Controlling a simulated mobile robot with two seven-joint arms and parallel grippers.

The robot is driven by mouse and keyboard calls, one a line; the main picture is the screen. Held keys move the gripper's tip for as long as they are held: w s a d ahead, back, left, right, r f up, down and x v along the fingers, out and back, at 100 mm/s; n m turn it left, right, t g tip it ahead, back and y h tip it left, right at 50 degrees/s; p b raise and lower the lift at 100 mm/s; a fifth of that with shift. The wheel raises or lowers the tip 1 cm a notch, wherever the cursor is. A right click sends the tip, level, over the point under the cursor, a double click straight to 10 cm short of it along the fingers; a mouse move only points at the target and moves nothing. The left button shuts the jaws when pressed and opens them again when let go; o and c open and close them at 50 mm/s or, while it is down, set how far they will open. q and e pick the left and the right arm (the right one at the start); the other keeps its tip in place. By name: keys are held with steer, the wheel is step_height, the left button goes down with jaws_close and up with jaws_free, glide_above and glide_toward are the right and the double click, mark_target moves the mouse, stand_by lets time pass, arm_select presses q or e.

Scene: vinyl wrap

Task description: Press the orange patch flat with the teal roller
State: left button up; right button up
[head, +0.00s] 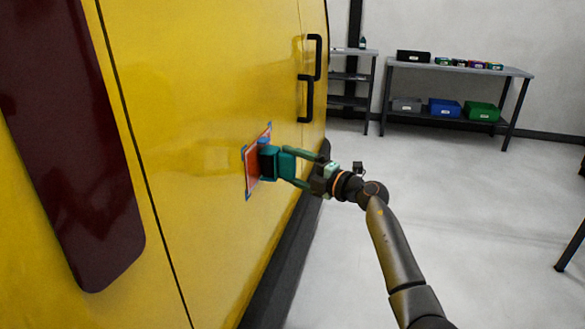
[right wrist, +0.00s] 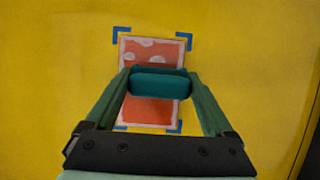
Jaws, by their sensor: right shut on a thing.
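The orange patch (head: 252,167) is on the yellow van side, with blue corner marks around it. In the right wrist view the patch (right wrist: 150,111) has a pale border, and whitish blotches show on its upper part. The teal roller (head: 279,163) is in my right gripper (head: 300,168), which is shut on it. The roller (right wrist: 158,83) lies across the middle of the patch in the right wrist view and hides that strip. It looks at or very near the surface; I cannot tell if it touches. My left gripper is not in view.
A grey shelf table (head: 455,68) with bins stands at the back right. The floor (head: 480,210) between is clear.

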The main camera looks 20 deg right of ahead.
steer(key=shift+w+d+f+b, duration=0.1)
steer(key=shift+w+d+b, duration=0.2)
steer(key=shift+w+b, duration=0.25)
steer(key=shift+w+d+b, duration=0.25)
steer(key=shift+w+b, duration=0.05)
steer(key=shift+b, duration=0.05)
steer(key=shift+w, duration=0.1)
